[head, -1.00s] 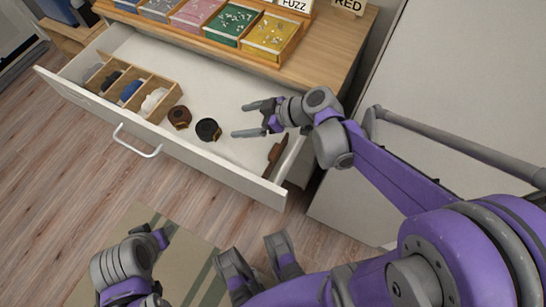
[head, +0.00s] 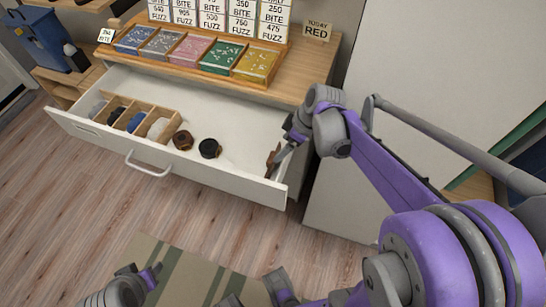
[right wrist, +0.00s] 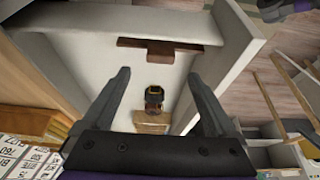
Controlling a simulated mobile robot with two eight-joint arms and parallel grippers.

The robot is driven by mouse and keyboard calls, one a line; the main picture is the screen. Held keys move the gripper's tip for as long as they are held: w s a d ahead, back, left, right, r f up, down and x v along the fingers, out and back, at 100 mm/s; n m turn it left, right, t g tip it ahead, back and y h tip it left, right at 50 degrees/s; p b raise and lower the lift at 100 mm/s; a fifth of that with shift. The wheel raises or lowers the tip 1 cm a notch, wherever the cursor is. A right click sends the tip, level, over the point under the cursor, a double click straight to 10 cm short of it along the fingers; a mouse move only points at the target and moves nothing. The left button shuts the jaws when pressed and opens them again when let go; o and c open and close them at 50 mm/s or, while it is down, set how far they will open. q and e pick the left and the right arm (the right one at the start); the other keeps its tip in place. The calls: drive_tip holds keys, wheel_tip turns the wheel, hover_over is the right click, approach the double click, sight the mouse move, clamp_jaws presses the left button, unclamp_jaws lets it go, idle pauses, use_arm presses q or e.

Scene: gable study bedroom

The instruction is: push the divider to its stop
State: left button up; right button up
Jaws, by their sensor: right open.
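A dark brown wooden piece, which appears to be the divider (head: 272,158), stands near the right end of the open white drawer (head: 225,177). In the right wrist view it is a dark bar (right wrist: 185,45) with a small tab, lying across the drawer. My right gripper (head: 280,163) reaches down into the drawer at this piece. In the right wrist view its jaws (right wrist: 158,76) are open and empty, with the bar beyond the tips; contact cannot be told. My left gripper (head: 150,276) shows only partly at the bottom of the head view; its jaw state is unclear.
A black roll (head: 210,148) and a brown roll (head: 182,140) lie mid-drawer. A wooden organizer (head: 173,126) with rolled cloths fills the left part. A desktop rack (head: 215,77) with coloured trays stands above. The drawer floor between black roll and divider is clear.

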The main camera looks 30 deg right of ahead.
sight(272, 157)
drive_tip(key=b+x, duration=0.1)
drive_tip(key=x, duration=0.7)
drive_tip(key=shift+a+f, duration=0.1)
drive_tip(key=shift+a, duration=0.05)
clamp_jaws()
